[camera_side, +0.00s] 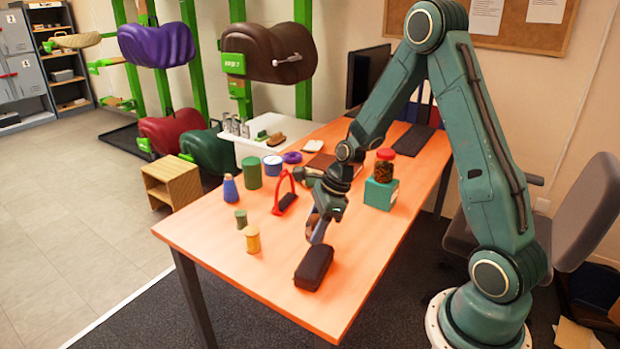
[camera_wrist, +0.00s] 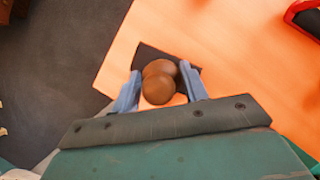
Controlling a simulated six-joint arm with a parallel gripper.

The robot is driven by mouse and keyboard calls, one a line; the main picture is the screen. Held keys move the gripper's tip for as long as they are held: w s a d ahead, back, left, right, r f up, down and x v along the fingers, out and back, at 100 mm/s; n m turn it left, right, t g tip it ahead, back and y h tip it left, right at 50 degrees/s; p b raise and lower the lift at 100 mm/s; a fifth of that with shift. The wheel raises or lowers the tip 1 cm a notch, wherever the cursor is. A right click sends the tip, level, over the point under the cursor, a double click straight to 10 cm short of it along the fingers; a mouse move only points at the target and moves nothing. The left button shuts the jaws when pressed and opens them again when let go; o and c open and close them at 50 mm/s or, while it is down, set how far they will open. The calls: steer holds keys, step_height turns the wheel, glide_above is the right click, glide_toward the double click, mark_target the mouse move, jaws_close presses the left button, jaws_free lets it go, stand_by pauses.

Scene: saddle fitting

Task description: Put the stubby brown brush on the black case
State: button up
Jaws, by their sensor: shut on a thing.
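My gripper (camera_side: 319,236) points down over the table, just behind the black case in the side view. In the wrist view my gripper (camera_wrist: 160,75) has its two blue-grey fingers closed on the stubby brown brush (camera_wrist: 158,88), which shows as two rounded brown shapes. In the side view the brush is mostly hidden by the fingers. The black case (camera_side: 313,268) lies near the front edge of the orange table. In the wrist view the case (camera_wrist: 146,53) shows beyond the brush, partly covered by it. I cannot tell the exact gap between brush and case.
A yellow spool (camera_side: 252,240), a small green spool (camera_side: 241,219) and a blue bottle (camera_side: 230,189) stand to the left on the table (camera_side: 215,235). A red-framed item (camera_side: 285,197) stands behind. A teal box (camera_side: 380,194) with a red-lidded jar (camera_side: 384,167) stands to the right.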

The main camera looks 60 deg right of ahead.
steer(key=shift+f, duration=1.15)
steer(key=shift+f, duration=0.1)
steer(key=shift+f, duration=1.8)
steer(key=shift+f, duration=0.15)
steer(key=o, duration=1)
steer(key=v, duration=1.2)
